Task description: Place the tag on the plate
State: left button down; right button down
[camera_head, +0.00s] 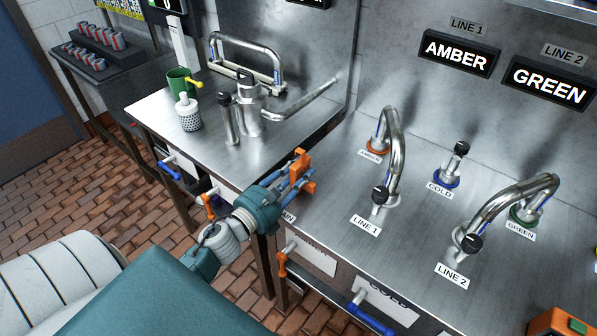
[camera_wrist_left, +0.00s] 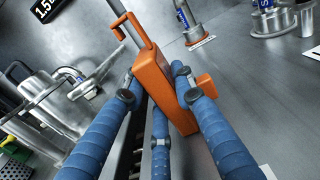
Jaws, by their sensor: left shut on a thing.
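My left gripper (camera_head: 292,180) is shut on an orange block-like piece (camera_head: 303,172), which may be the tag, and holds it near the steel counter's left front edge. In the left wrist view, the blue fingers of the left gripper (camera_wrist_left: 165,95) close around the orange piece (camera_wrist_left: 163,85). It has an upright bar with a bent top. Which thing is the plate is unclear; flat white label plates marked LINE 1 (camera_head: 366,225) and LINE 2 (camera_head: 454,275) lie on the counter. My right gripper is not in view.
Curved taps (camera_head: 394,150) and a COLD valve (camera_head: 452,165) stand on the right counter (camera_head: 330,190). The left counter holds a green mug (camera_head: 178,82), shaker (camera_head: 188,115) and metal jug (camera_head: 249,118). Coloured handles (camera_head: 371,321) project from the counter fronts.

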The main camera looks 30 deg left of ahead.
pick_arm(q)
jog(key=c, duration=1.4)
grip_release()
jog(key=shift+f, duration=0.1)
jog(key=shift+c, duration=0.2)
jog(key=shift+r, duration=0.2)
jog(key=s+a+b, duration=0.1)
jog(key=s+b, duration=0.2)
jog(key=s, duration=0.9)
jog(key=shift+s+f, duration=0.1)
jog(key=shift+f, duration=0.05)
